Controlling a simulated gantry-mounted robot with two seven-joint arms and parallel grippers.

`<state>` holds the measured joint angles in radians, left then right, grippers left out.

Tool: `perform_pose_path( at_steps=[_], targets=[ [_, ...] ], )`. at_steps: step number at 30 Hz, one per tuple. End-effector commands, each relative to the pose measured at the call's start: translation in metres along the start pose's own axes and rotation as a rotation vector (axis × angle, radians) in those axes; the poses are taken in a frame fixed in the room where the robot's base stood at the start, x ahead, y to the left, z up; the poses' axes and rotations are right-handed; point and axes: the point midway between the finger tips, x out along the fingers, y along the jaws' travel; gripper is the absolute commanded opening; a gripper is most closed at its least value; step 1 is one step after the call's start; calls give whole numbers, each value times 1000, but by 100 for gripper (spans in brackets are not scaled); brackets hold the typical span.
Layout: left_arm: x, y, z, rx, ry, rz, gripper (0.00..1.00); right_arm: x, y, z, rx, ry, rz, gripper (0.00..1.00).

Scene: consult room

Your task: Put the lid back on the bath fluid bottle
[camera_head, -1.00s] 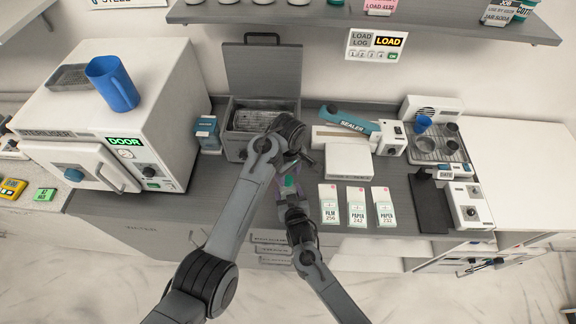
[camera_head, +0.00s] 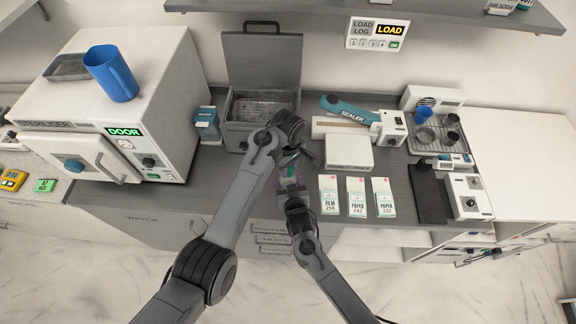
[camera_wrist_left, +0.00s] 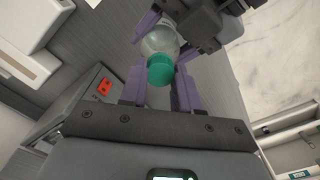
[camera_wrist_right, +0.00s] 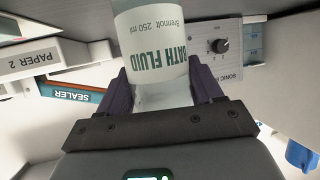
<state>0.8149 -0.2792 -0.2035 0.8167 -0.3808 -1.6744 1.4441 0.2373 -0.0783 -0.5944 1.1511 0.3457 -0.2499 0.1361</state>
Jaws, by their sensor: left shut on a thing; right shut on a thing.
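The bath fluid bottle (camera_wrist_right: 158,55), clear with a white label, is between the fingers of my right gripper (camera_wrist_right: 162,95), which is shut on it. The left wrist view shows the clear bottle (camera_wrist_left: 158,40) with the green lid (camera_wrist_left: 161,70) in line at its end. My left gripper (camera_wrist_left: 160,88) is shut on the lid, one purple finger on each side. I cannot tell whether lid and bottle touch or are seated. In the head view my left gripper (camera_head: 291,168) and right gripper (camera_head: 291,187) meet above the counter's front; bottle and lid are mostly hidden there.
The open bath with raised lid (camera_head: 236,138) stands behind my grippers. A white box (camera_head: 348,153), sealer (camera_head: 392,128) and several pouch packs (camera_head: 357,197) are to the right. The steriliser (camera_head: 175,110) is at left. Bare counter (camera_head: 150,198) lies between it and my arms.

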Motion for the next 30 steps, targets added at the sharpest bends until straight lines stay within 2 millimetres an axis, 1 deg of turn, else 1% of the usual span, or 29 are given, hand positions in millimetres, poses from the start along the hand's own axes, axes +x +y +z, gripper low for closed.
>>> perform_pose_path(
  at_steps=[2, 4, 5, 8, 17, 26, 27, 30],
  targets=[
    [0, 0, 0, 19, 0, 0, 0, 0, 0, 1, 0, -1, 0, 0],
    [0, 0, 0, 80, 0, 0, 0, 0, 0, 1, 0, -1, 0, 0],
    [0, 0, 0, 124, 0, 0, 0, 0, 0, 1, 0, -1, 0, 0],
    [0, 0, 0, 340, 0, 0, 0, 0, 0, 1, 0, -1, 0, 0],
    [0, 0, 0, 1188, 0, -1, 0, 0, 0, 1, 0, -1, 0, 0],
    [0, 0, -2, 2123, 0, -3, 0, 0, 0, 1, 0, -1, 0, 0],
    [0, 0, -2, 2248, 1, -4, 0, 0, 0, 1, 0, -1, 0, 0],
    [0, 1, -1, 2518, 1, -3, 0, 0, 0, 1, 0, -1, 0, 0]
  ],
)
